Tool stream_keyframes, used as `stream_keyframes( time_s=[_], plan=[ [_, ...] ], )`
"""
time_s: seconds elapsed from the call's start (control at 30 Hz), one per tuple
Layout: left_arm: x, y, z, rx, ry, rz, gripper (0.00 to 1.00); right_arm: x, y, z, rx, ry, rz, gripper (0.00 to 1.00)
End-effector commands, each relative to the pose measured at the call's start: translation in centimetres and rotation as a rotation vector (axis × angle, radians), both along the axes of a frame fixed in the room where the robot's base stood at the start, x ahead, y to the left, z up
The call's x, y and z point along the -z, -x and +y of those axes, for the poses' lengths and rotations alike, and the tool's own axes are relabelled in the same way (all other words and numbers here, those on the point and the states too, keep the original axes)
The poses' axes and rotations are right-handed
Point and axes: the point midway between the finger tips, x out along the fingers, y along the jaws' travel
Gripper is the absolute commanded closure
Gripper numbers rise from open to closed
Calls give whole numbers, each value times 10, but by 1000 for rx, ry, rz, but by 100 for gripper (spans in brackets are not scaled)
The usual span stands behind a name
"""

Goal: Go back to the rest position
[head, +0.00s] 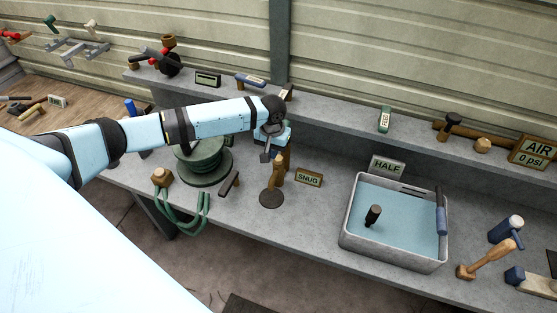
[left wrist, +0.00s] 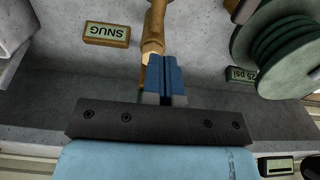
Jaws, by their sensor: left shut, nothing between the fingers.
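My left arm reaches in from the left over the grey workbench (head: 300,215). My left gripper (head: 266,156) is shut and empty, pointing down just above or beside a wooden piece (head: 277,172) behind a dark round disc. In the left wrist view my left gripper (left wrist: 165,65) shows as closed blue fingers, with the wooden piece (left wrist: 153,35) right past their tips. I cannot tell whether they touch. My right gripper is not in view.
A green hose reel (head: 203,150) stands left of the gripper, its hose hanging over the front edge. The SNUG sign (head: 309,178) is just right. A grey basin (head: 390,259) with a blue inside and several hammers stand further right. A raised shelf (head: 330,112) runs behind.

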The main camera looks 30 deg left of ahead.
Motion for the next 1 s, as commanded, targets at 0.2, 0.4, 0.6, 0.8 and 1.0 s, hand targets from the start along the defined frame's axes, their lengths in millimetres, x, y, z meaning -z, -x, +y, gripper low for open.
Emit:
stream_keyframes(
  time_s=[0.2,0.4,0.6,0.8,1.0],
  plan=[
    [-2,-1,0,0,1,-2,100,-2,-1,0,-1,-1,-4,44],
    [-2,-1,0,0,1,-2,100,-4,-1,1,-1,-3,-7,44],
    [-2,-1,-1,0,1,-3,100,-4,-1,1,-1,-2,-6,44],
    [16,9,-25,54,40,-35,100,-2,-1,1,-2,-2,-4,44],
    [67,50,-111,227,191,-208,100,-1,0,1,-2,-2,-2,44]
  ],
)
